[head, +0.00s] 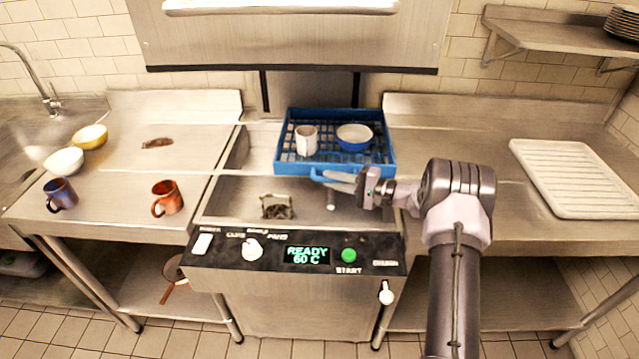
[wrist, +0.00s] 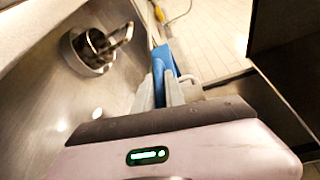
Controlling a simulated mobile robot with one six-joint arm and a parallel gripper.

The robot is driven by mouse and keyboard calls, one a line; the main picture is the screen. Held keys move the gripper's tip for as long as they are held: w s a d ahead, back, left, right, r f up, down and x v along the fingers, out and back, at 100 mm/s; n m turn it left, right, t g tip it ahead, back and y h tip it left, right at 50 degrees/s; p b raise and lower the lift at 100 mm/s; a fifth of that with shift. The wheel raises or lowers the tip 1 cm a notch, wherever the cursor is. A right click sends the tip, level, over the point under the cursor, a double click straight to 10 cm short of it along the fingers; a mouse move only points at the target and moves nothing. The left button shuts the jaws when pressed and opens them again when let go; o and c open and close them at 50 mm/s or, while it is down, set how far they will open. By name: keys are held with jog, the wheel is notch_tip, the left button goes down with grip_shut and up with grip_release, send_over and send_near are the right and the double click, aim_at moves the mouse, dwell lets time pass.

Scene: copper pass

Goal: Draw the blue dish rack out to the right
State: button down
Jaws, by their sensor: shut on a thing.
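The blue dish rack (head: 284,167) sits over the back of the dishwasher's open bay, below the raised hood. It holds a white cup (head: 306,140) and a blue-and-white bowl (head: 354,137). My gripper (head: 328,178) reaches in from the right to the rack's front edge and is shut on its blue handle. In the wrist view, the two pale fingers of my gripper (wrist: 167,88) close around the blue handle (wrist: 165,60). Most of the rack is out of the wrist view.
The right counter (head: 450,135) is clear beside the rack, with a white ribbed tray (head: 575,175) farther right. A copper mug (head: 167,197), a dark blue mug (head: 60,195) and two bowls stand at left. The raised hood (head: 290,40) hangs above the bay.

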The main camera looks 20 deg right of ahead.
jog(key=c, duration=1.4)
grip_release()
jog(key=shift+r+p, duration=0.3)
jog(key=shift+r, duration=0.15)
notch_tip(320, 180, up, 3)
jog(key=shift+w+r+p, duration=0.1)
jog(key=shift+r+p, duration=0.05)
jog(key=shift+p, duration=0.7)
jog(key=s+a+p, duration=0.2)
jog(key=s+p, duration=0.1)
jog(key=s, duration=1.3)
jog(key=shift+r, duration=0.4)
